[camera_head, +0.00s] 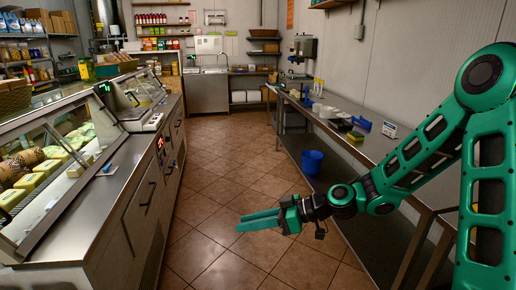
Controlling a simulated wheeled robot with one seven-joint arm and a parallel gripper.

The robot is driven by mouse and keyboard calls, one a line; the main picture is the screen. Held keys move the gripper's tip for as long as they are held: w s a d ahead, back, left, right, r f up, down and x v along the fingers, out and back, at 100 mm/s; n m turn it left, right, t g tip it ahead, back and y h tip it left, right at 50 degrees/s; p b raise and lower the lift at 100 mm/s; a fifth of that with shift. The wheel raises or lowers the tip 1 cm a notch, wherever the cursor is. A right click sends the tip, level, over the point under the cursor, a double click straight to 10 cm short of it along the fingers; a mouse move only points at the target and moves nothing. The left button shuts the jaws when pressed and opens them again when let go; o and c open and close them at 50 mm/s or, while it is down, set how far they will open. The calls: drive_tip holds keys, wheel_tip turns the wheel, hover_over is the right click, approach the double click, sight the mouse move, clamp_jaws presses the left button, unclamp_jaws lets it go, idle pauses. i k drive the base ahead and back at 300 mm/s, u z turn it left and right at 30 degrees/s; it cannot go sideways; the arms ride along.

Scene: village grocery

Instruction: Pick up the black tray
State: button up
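I cannot make out a black tray for certain in the head view; dark items at the far shelves and on the right bench are too small to identify. My gripper (241,221) is on the green arm that reaches in from the right. It hangs over the tiled aisle, pointing left, with nothing visible held in it. Its two green fingers lie close together from this angle, so any gap between them is unclear.
A glass deli case with a steel counter (85,222) runs along the left. A steel bench (370,146) with several small items runs along the right, with a blue bucket (312,162) beneath. The tiled aisle (222,150) between them is clear to the back sink.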

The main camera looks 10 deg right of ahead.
sight(340, 124)
drive_tip(key=i, duration=3.7)
drive_tip(key=z, duration=2.2)
